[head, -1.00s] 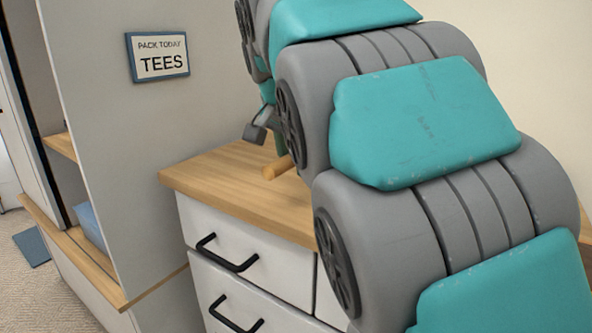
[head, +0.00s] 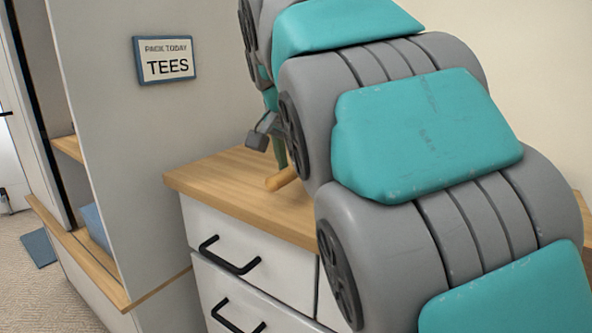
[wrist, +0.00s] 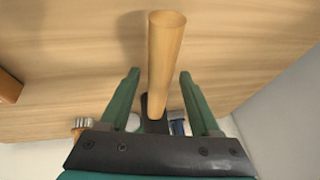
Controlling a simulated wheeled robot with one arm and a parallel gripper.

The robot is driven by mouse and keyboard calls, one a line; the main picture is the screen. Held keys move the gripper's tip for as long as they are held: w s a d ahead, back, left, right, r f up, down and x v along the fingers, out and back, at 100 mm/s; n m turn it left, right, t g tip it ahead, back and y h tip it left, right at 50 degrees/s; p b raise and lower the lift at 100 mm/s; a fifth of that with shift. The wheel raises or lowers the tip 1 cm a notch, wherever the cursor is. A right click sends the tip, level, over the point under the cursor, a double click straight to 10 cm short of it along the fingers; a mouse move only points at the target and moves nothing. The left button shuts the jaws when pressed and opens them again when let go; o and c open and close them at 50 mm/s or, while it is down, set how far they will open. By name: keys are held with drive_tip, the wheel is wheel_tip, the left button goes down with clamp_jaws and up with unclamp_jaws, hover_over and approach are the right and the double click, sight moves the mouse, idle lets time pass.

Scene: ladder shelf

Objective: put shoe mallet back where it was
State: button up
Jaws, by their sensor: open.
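The light wooden handle (wrist: 166,60) of what looks like the shoe mallet is over the wooden cabinet top in the wrist view. Its narrower end meets a dark part near my gripper. In the head view only a short stub of the handle (head: 281,180) shows beside my arm, and the rest is hidden. My gripper (wrist: 160,75) is open, with one green finger on each side of the handle. Gaps show between both fingers and the handle. In the head view my arm hides most of the gripper.
The wooden-topped cabinet (head: 215,180) has white drawers with black handles. A tall grey panel with a "PACK TODAY TEES" sign (head: 166,62) stands to its left. A wooden block (wrist: 10,88) is at the wrist view's left edge. Small partly hidden items show beyond the fingers.

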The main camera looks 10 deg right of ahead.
drive_tip(key=p+v, duration=0.2)
drive_tip(key=v, duration=0.9)
drive_tip(key=shift+s+r, duration=0.1)
